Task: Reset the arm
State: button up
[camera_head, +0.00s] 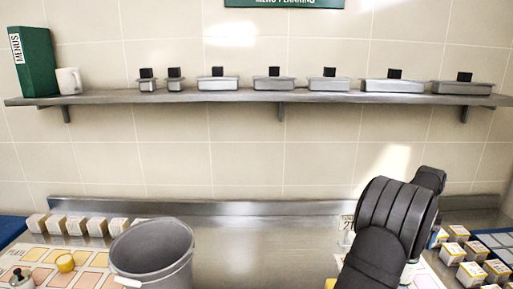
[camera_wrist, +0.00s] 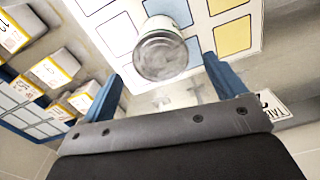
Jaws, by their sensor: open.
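My gripper (camera_wrist: 165,85) is open in the wrist view, with its two blue fingers spread apart and nothing between their tips that I can make out as held. A pale round jar or can with a grey end (camera_wrist: 163,52) stands on a mat with coloured squares (camera_wrist: 203,25), just beyond the gap between the fingers. In the head view my dark arm (camera_head: 393,220) rises at the lower right, and it hides the gripper and most of the mat there.
A grey stockpot (camera_head: 152,252) stands at lower left, beside a mat of orange squares (camera_head: 38,256) with a yellow item (camera_head: 65,263). Small labelled boxes (camera_head: 472,272) stand right of my arm. A wall shelf (camera_head: 280,97) carries lidded pans. The counter's middle is clear.

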notch_tip(320, 180, down, 9)
jog(key=shift+r, duration=0.15)
notch_tip(320, 180, up, 4)
jog(key=shift+r, duration=0.1)
jog(key=s+d+r, duration=0.3)
jog(key=s+r, duration=0.4)
jog(key=s, duration=0.4)
notch_tip(320, 180, up, 18)
jog(key=w+a+n, duration=0.2)
jog(key=w+a, duration=0.9)
jog(key=w, duration=0.1)
jog(key=shift+a+f+n, duration=0.15)
jog(key=shift+a+n, duration=0.15)
jog(key=shift+a, duration=0.05)
jog(key=shift+o, duration=0.4)
